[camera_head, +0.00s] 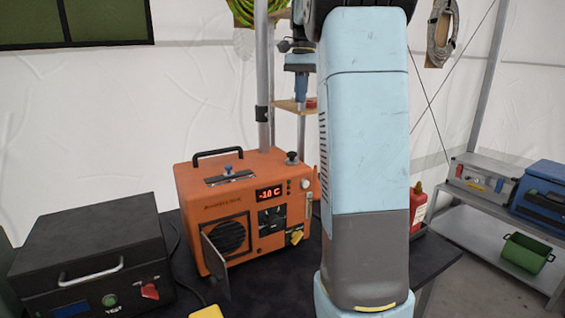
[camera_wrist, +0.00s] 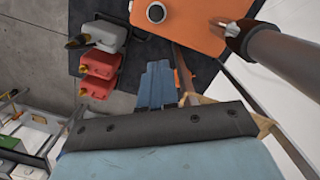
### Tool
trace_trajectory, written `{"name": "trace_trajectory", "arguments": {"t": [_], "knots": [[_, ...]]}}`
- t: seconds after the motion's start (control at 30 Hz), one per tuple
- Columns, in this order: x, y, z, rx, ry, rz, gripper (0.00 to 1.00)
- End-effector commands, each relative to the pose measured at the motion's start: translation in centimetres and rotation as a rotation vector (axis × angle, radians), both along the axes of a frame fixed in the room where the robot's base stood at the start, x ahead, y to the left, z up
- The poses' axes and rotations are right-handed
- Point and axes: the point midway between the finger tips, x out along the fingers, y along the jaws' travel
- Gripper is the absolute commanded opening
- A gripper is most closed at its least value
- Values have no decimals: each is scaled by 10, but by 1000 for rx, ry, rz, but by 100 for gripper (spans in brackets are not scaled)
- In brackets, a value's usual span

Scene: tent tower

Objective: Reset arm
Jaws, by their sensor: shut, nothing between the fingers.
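My gripper (camera_head: 301,93) hangs fingers-down in the head view, behind and left of my large pale-blue arm link, which hides part of the area. In the wrist view its blue fingers (camera_wrist: 157,68) lie together beyond the dark screwed bar. They are shut and empty. In the head view the fingers are just above or in front of a small wooden shelf (camera_head: 288,105); I cannot tell whether they touch it. The orange machine (camera_head: 245,205), with a red "-10 C" display, stands below and to the left, its small front door open. My gripper is apart from it.
A metal pole (camera_head: 263,75) rises behind the machine, close to my gripper. A black case (camera_head: 95,250) stands left on the dark table. A red can (camera_head: 417,207) is right of my arm. A metal shelf (camera_head: 480,235) at right holds cases and a green bin (camera_head: 526,252).

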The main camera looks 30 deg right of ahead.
Motion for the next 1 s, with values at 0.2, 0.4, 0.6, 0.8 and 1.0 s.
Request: {"name": "trace_trajectory", "arguments": {"t": [0.2, 0.4, 0.6, 0.8, 1.0], "knots": [[0, 0, 0, 0, 0, 0, 0], [-6, 5, 1, -1, -13, 18, 0], [-38, 35, 1, -7, -88, 130, 0], [-81, 74, -7, -30, -181, 283, 0], [-126, 111, -24, -66, -271, 438, 0]]}}
